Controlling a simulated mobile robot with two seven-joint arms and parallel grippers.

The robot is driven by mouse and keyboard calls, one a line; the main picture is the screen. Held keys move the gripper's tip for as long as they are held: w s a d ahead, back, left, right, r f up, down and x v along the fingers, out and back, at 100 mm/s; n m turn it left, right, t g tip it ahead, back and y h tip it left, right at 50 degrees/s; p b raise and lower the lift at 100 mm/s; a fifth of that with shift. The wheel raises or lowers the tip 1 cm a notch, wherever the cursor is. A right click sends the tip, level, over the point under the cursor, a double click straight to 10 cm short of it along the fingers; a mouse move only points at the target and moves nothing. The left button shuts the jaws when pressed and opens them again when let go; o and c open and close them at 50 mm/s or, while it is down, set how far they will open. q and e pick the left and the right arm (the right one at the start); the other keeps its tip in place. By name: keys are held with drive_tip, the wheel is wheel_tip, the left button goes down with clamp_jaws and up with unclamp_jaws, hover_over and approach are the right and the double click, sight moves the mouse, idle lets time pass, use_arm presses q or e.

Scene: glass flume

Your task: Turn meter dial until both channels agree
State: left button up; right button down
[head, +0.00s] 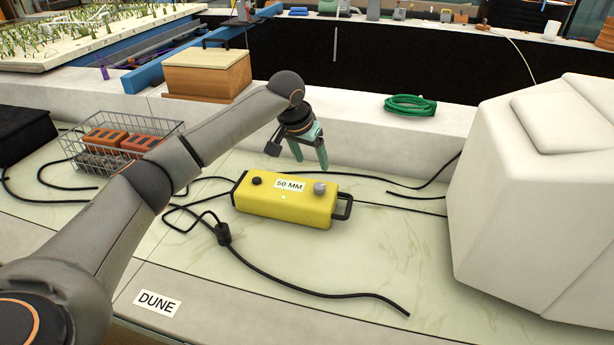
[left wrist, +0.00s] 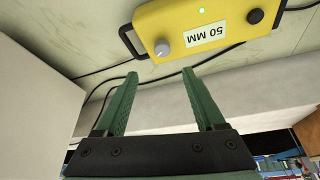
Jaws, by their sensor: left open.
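A yellow meter box (head: 285,205) labelled "50 MM" lies on the pale bench. It has a grey dial (head: 320,187) near its right end, a black knob (head: 257,181) near its left end and a small lit green spot between. My left gripper (head: 309,165) is open and empty, above and behind the meter. In the left wrist view the meter (left wrist: 205,30) appears upside down, with its grey dial (left wrist: 162,49) beyond the green fingers (left wrist: 155,85), not touched by them. No channel readings can be made out. My right gripper is out of view.
Black cables (head: 300,290) lie in front of and behind the meter. A large white block (head: 540,190) fills the right. A green coiled hose (head: 410,105) and a wooden box (head: 207,73) rest on the ledge behind.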

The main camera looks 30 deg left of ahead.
sight(319, 186)
use_arm(q)
drive_tip(key=x, duration=0.6)
drive_tip(key=b+x, duration=0.1)
drive_tip(key=x, duration=0.5)
drive_tip(key=shift+a+f, duration=0.15)
drive_tip(key=shift+a, duration=0.1)
clamp_jaws()
